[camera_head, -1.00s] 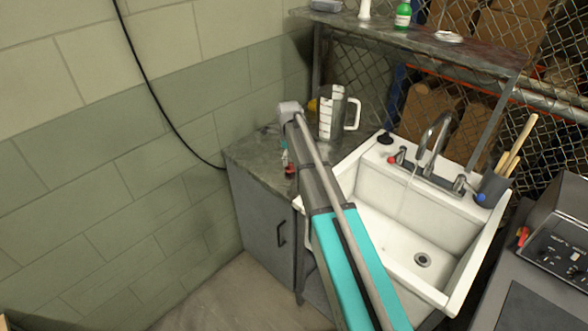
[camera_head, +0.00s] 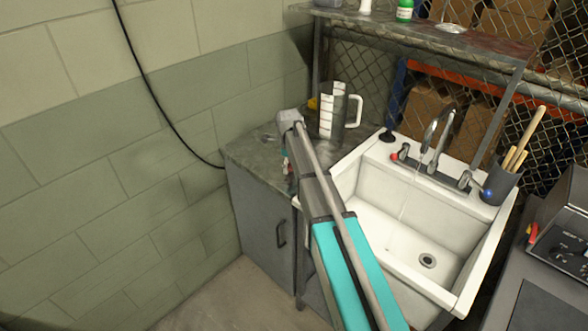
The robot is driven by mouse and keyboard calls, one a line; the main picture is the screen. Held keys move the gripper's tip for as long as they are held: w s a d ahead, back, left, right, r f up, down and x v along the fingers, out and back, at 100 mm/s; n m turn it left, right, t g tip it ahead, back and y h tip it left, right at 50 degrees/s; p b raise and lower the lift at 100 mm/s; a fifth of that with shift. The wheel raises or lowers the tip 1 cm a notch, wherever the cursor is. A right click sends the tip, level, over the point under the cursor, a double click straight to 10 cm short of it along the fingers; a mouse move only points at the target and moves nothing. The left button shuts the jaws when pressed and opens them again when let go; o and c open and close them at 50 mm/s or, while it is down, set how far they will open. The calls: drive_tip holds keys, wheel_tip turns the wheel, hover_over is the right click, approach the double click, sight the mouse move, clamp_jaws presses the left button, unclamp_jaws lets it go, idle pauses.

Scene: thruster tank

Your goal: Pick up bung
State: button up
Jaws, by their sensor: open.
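A small black stopper, which looks like the bung (camera_head: 387,136), sits on the back left corner of the white sink's rim. It stands right of the clear measuring jug and left of the tap. My arm reaches up from the bottom of the picture and ends in a light grey joint over the grey counter, left of the jug. The arm's end appears left of the bung and apart from it. I cannot make out my gripper's fingers; nothing is seen held.
The white sink (camera_head: 400,210) has a running tap (camera_head: 437,135). The jug (camera_head: 335,115) stands on the counter (camera_head: 258,150). Small red and teal items beside my arm are partly hidden. A pot of wooden handles (camera_head: 499,186) stands right; a shelf (camera_head: 440,40) spans above.

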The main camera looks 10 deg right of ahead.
idle(0.6)
drive_tip(key=c, duration=0.9)
